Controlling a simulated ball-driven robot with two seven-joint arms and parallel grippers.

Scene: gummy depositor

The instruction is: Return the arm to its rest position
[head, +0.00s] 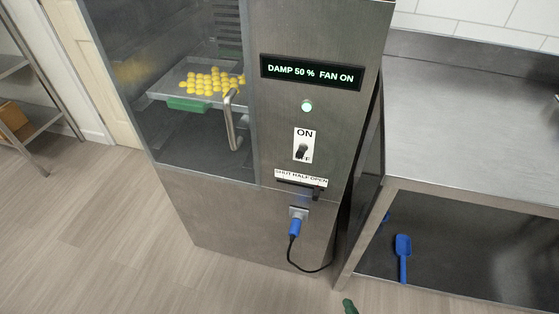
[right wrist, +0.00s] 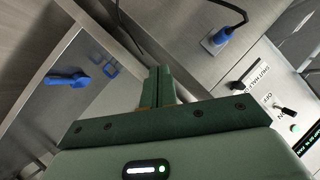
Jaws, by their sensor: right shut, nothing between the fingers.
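My right gripper shows as a small green tip (head: 349,306) at the bottom edge of the head view. In the right wrist view its two dark green fingers (right wrist: 160,86) are together, with nothing held between them. It is low in front of the steel cabinet (head: 225,225), apart from it. My left gripper is not in view.
The cabinet has a lit display (head: 311,72) reading "DAMP 50 % FAN ON", a toggle switch (head: 302,150), a damper slider (head: 316,194) and a blue plug (head: 294,229). Behind its glass, a tray (head: 172,90) holds yellow gummies. Right stands a steel table (head: 470,120); a blue scoop (head: 403,246) lies beneath.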

